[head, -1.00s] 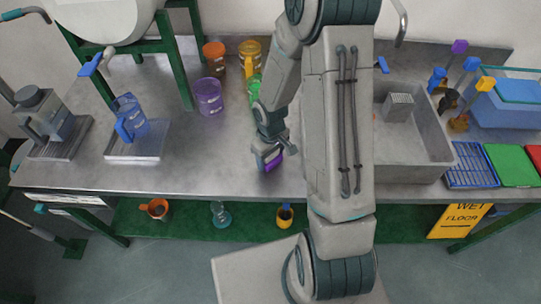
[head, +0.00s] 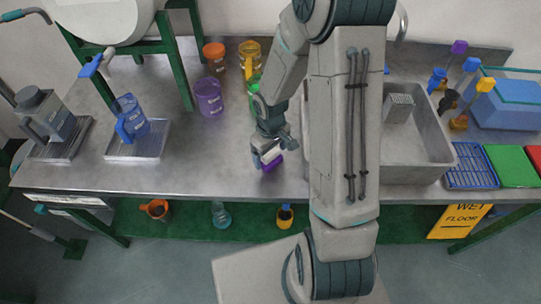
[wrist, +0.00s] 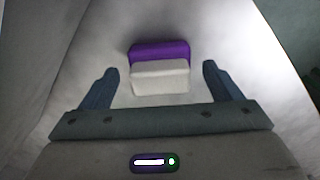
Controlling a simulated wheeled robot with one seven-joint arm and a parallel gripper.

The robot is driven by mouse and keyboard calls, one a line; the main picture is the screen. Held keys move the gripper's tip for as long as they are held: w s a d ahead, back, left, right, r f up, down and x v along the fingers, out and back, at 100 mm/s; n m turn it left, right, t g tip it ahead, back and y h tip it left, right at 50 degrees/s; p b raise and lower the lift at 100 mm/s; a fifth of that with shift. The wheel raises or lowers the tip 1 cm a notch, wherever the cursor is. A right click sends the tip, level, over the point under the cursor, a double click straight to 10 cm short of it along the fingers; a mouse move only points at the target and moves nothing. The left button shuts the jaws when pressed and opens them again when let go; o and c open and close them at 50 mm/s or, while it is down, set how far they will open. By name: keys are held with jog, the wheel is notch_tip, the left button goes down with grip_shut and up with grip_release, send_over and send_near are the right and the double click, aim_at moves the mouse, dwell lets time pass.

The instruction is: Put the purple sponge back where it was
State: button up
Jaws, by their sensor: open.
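The purple sponge (head: 273,162) is on the metal counter, near its front edge and left of the sink. The wrist view shows its purple strip (wrist: 160,49) and a pale, whitish part on the near side. My gripper (head: 264,157) is low over the counter at the sponge and partly covers it in the head view. In the wrist view my gripper (wrist: 160,72) is open, with one finger on each side of the sponge and a visible gap on both sides.
A purple mug (head: 209,97), an orange mug (head: 214,60) and a yellow mug (head: 250,55) stand behind. The sink (head: 420,165) is to the right, with a grey sponge-like block (head: 398,108) in it.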

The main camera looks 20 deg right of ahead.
aim_at(271, 153)
notch_tip(271, 153, up, 10)
jog(key=shift+s, duration=0.1)
jog(key=s+r+m+t, duration=0.3)
jog(key=s+r+m, duration=0.2)
jog(key=s+r, duration=0.9)
jog(key=shift+r, duration=0.55)
jog(key=shift+s+d, duration=0.1)
